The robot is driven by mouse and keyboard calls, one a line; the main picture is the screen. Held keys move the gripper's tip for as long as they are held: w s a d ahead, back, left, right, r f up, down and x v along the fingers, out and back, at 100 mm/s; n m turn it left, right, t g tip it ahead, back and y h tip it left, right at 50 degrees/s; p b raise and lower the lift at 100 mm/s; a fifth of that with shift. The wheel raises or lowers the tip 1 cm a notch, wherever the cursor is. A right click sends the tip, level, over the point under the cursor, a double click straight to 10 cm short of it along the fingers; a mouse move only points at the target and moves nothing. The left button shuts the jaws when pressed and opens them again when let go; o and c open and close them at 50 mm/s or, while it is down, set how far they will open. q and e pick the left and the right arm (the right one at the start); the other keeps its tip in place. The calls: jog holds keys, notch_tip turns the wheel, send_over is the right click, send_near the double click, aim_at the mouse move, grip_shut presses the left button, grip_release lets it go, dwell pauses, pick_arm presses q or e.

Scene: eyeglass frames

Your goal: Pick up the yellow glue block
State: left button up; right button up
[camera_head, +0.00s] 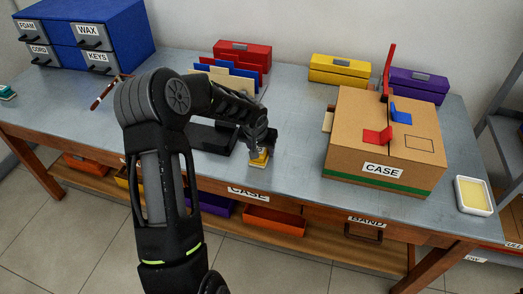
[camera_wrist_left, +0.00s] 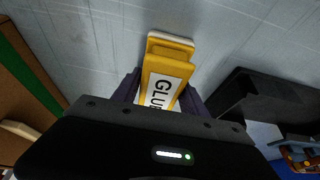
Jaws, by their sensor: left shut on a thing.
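The yellow glue block (camera_head: 259,156) is near the front edge of the table, below my left gripper (camera_head: 262,147). In the left wrist view the glue block (camera_wrist_left: 170,68) has a white label with the letters "GLU" showing, and its lower part is hidden by the gripper. My left gripper (camera_wrist_left: 158,92) is shut on the block, with one dark finger on each side of it. A pale edge shows at the block's far end. I cannot tell whether the block touches the table or is lifted. My right gripper is not in view.
A cardboard box (camera_head: 345,137) marked CASE stands right of the gripper. A dark stand (camera_head: 213,137) is close on the left. A blue drawer cabinet (camera_head: 112,30) is at the back left. A white tray (camera_head: 474,209) sits at the right end.

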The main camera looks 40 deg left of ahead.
pick_arm(q)
jog(key=shift+r+p, duration=0.45)
jog(key=shift+p, duration=0.2)
jog(key=shift+w+r, duration=0.1)
jog(key=shift+r, duration=0.25)
notch_tip(320, 180, up, 9)
jog(key=shift+b, duration=0.55)
jog(key=o, duration=0.9)
jog(key=c, duration=0.6)
